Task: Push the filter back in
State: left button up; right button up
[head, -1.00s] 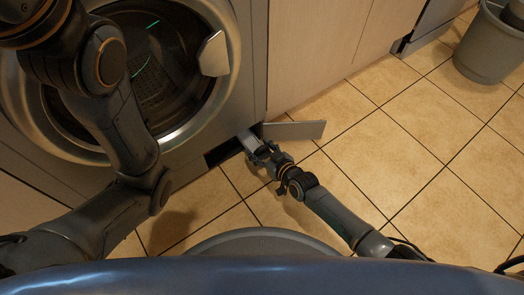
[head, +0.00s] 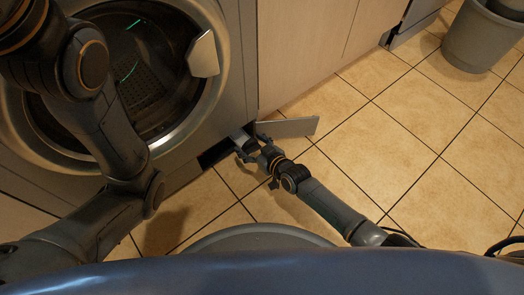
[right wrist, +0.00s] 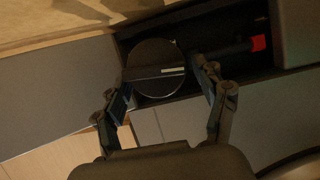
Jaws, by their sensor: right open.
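The filter (right wrist: 155,68) shows in the right wrist view as a dark round cap with a bar across it, at the low opening (head: 213,153) of the washing machine. In the head view it is a small pale piece (head: 238,136) at the opening, partly covered by the gripper. My right gripper (head: 250,149) is open in front of it. In the right wrist view its fingertips (right wrist: 162,76) stand on either side of the cap; I cannot tell whether they touch it. My left arm crosses the upper left of the head view, but its gripper is out of view.
The opening's flap (head: 288,127) stands open to the right, close beside the right gripper. A red part (right wrist: 258,43) shows inside the dark opening. The washer door (head: 140,75) is above. A grey bin (head: 482,35) stands far right. The tiled floor (head: 400,140) between is clear.

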jog(key=v, duration=1.1)
